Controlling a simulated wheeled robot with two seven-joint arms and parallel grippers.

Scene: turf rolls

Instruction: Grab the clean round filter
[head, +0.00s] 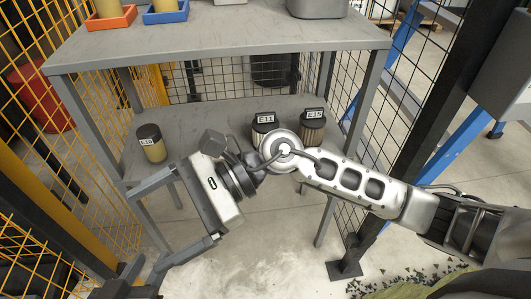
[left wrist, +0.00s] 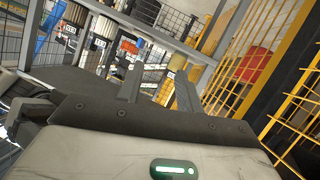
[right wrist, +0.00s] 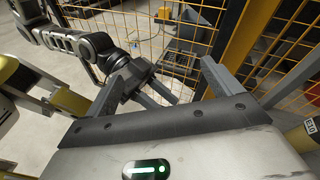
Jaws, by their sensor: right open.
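Three dark-capped cylindrical filters stand on the lower shelf (head: 200,122). The one labelled E10 (head: 152,149), pale yellow, stands alone at the left. E11 (head: 263,128) and the browner, ribbed E15 (head: 312,131) stand close together at the right; my right arm partly hides E11. I cannot tell for sure which is the clean round one. My right gripper (head: 146,230) is open and empty, in front of the shelf and below E10; E10 shows at the right edge of the right wrist view (right wrist: 305,135). My left gripper (left wrist: 158,78) has its fingers apart with nothing between them.
The table top (head: 215,40) above the shelf holds an orange tray (head: 110,20), a blue tray (head: 165,16) and a grey container (head: 318,8). Table legs and yellow mesh fencing (head: 40,190) bound the left side. The shelf between E10 and E11 is clear.

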